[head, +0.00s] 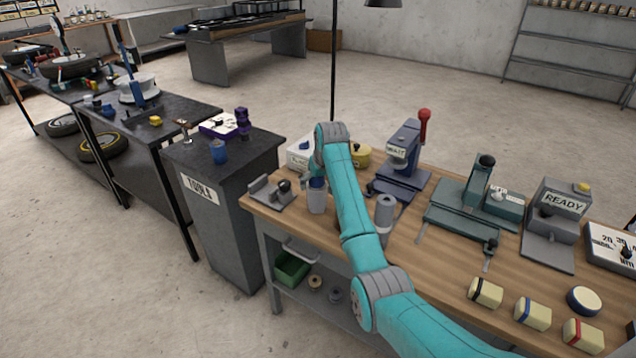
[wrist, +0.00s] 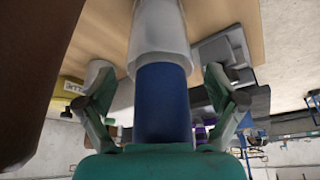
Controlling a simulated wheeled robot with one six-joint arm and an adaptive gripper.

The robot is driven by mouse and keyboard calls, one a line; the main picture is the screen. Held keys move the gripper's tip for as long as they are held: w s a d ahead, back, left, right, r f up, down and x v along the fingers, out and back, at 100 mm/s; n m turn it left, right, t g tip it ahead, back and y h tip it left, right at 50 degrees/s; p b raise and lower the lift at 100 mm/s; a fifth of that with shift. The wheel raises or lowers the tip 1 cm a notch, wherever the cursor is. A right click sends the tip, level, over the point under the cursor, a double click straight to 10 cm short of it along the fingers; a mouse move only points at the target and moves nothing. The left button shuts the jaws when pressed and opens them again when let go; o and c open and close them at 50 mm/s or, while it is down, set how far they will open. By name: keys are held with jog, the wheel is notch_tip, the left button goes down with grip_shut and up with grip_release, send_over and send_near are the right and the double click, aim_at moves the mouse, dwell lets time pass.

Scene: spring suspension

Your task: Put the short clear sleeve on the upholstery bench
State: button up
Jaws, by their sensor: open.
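A pale, greyish-white cylinder with a blue upper part stands near the left end of the wooden bench (head: 460,262). It may be the short clear sleeve (head: 317,203); no label confirms this. In the wrist view its pale part (wrist: 160,35) adjoins the blue part (wrist: 163,100), which lies between my fingers. My gripper (wrist: 158,80) is open, with a finger on each side and visible gaps. In the head view the end of my arm hides most of my gripper. Several benches show, and I cannot tell which is the upholstery bench.
A grey cylinder (head: 384,212) stands right of the pale one. A grey fixture (head: 270,193) is to its left, a yellow tin (head: 361,155) behind. A dark tool cabinet (head: 226,200) adjoins the bench; dark tables (head: 180,108) stand farther left. Presses and blocks occupy the right side.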

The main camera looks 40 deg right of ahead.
jog(key=shift+r, duration=0.1)
jog(key=v, duration=1.2)
